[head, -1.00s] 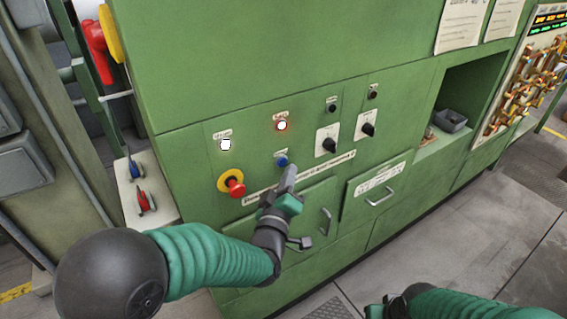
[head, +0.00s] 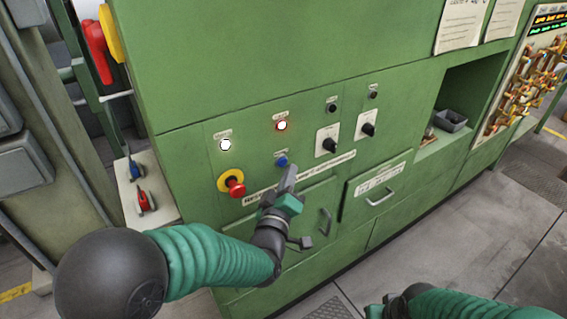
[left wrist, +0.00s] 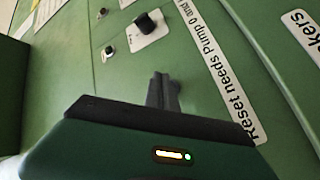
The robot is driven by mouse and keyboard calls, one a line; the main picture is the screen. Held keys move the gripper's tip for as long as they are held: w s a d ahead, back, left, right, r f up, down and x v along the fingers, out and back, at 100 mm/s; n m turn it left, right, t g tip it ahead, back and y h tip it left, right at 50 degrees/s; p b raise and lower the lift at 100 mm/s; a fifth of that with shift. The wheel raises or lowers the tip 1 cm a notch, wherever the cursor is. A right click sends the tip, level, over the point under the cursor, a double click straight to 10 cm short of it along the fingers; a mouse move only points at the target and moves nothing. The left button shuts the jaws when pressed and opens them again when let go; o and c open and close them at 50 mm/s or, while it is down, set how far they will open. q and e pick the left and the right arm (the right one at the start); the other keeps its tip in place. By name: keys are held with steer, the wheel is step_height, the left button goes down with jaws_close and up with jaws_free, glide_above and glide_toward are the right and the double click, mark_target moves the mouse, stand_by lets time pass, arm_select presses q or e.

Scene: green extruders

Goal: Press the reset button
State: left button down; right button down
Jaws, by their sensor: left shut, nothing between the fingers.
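A blue button (head: 281,161) with a small label plate above it sits on the green cabinet's control panel; the plate's text is too small to read. My left gripper (head: 289,173) is shut and empty, its tips just below and to the right of the blue button in the head view. I cannot tell whether they touch the panel. In the left wrist view the shut fingers (left wrist: 163,82) point at the panel beside a label strip (left wrist: 215,70) that begins "Reset needs Pump"; the blue button does not show there. My right gripper (head: 388,306) is partly visible at the bottom edge.
A red emergency knob (head: 236,187) on yellow sits left of the blue button. Black rotary knobs (head: 329,145) are to the right.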

stand_by(0.3)
arm_select(q)
steer(key=shift+w+a, duration=0.25)
steer(key=shift+w, duration=0.05)
steer(key=shift+w+a+r+b, duration=0.1)
steer(key=shift+w+a+b, duration=0.2)
steer(key=shift+b, duration=0.1)
stand_by(0.5)
steer(key=shift+d, duration=0.1)
steer(key=shift+s+d, duration=0.4)
steer(key=shift+s, duration=0.25)
steer(key=s+d, duration=0.1)
steer(key=s, duration=0.1)
steer(key=s+d+b, duration=0.1)
steer(key=s+d, duration=0.1)
stand_by(0.5)
